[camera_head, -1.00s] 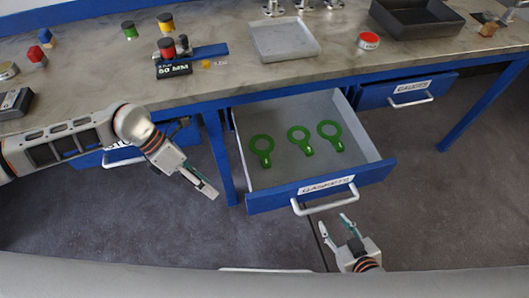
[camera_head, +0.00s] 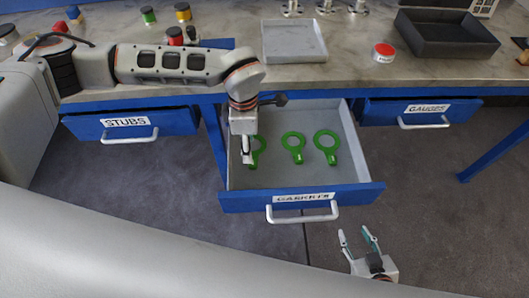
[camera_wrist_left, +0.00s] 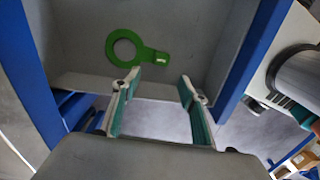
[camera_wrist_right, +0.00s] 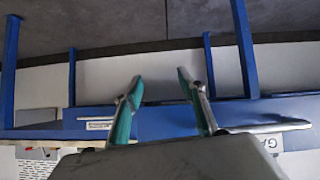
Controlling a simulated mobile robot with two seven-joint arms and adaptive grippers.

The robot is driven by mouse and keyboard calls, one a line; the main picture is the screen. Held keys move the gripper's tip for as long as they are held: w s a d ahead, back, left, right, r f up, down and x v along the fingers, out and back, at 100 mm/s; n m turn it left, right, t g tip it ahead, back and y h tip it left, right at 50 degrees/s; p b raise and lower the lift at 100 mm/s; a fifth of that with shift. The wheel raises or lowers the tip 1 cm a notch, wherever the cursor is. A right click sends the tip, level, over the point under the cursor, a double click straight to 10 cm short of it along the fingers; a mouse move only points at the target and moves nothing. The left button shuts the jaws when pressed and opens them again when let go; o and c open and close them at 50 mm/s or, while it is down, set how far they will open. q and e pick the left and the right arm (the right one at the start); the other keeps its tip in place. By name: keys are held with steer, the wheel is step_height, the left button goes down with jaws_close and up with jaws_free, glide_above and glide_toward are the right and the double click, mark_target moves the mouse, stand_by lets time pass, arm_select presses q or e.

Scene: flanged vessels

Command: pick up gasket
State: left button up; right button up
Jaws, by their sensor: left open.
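Three flat green ring gaskets with short tabs lie in the open drawer labelled GASKETS (camera_head: 304,199): a left one (camera_head: 261,147), a middle one (camera_head: 293,141) and a right one (camera_head: 325,143). My left gripper (camera_head: 247,160) points down into the drawer at its left side and partly covers the left gasket. In the left wrist view the left gripper (camera_wrist_left: 156,88) is open and empty, with one gasket (camera_wrist_left: 124,46) on the drawer floor beyond its fingertips. My right gripper (camera_head: 357,238) is open and empty in front of the drawer; it also shows in the right wrist view (camera_wrist_right: 160,85).
The drawer's walls and front handle (camera_head: 303,216) surround the gaskets. Above, the bench holds a pale tray (camera_head: 295,56), a red button (camera_head: 383,52) and a dark tray (camera_head: 446,50).

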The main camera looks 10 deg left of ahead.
mark_target(253, 150)
arm_select(q)
steer(key=shift+d, duration=0.35)
steer(key=shift+f, duration=1.15)
step_height(253, 150, down, 6)
steer(key=shift+d+r, duration=0.15)
steer(key=shift+r, duration=0.05)
steer(key=c, duration=1.2)
